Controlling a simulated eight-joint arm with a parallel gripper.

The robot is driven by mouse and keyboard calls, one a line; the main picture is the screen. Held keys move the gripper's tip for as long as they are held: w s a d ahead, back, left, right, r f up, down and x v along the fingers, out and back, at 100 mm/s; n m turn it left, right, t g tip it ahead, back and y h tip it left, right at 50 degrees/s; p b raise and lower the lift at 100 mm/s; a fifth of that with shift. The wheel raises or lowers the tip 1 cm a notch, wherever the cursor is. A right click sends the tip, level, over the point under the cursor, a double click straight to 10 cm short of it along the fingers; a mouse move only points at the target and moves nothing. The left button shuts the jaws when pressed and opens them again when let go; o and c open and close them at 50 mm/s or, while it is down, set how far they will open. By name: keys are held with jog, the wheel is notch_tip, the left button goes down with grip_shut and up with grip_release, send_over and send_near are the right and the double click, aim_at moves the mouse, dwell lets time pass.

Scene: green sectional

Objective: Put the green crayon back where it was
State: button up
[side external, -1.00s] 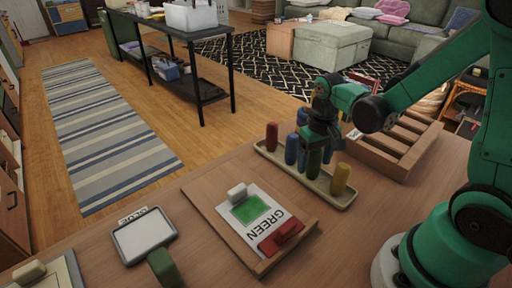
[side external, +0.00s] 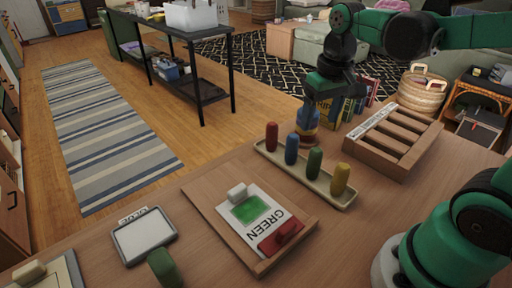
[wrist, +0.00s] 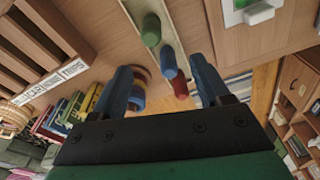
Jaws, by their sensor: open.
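The green crayon (side external: 314,161) stands upright in the long tan tray (side external: 335,203), between the blue crayon (side external: 291,148) and the yellow crayon (side external: 341,179). The red crayon (side external: 271,136) stands at the tray's far left end. My gripper (side external: 312,106) is open and empty, raised above and behind the tray, clear of the crayons. In the wrist view my gripper (wrist: 160,64) has its fingers wide apart, with the green crayon (wrist: 151,31) beyond the fingertips. The yellow crayon is not seen in the wrist view.
A wooden board with a card reading GREEN (side external: 262,215) lies in front of the tray. A slotted wooden rack (side external: 397,140) is to the right. A blue and orange round object (side external: 307,128) and books (side external: 357,103) stand behind. A glue pad (side external: 143,236) is at left.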

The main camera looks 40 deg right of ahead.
jog(key=shift+s+a+f+n+t, duration=0.15)
jog(key=shift+a+n+t, duration=0.35)
jog(key=shift+a+t, duration=0.45)
jog(key=shift+s+a+f+n+t, duration=0.15)
jog(key=shift+a+n+t, duration=0.35)
jog(key=shift+a+t, duration=0.45)
jog(key=shift+s+a+f+n+t, duration=0.15)
jog(key=shift+a+n+t, duration=0.35)
jog(key=shift+a+t, duration=0.45)
jog(key=shift+d, duration=0.2)
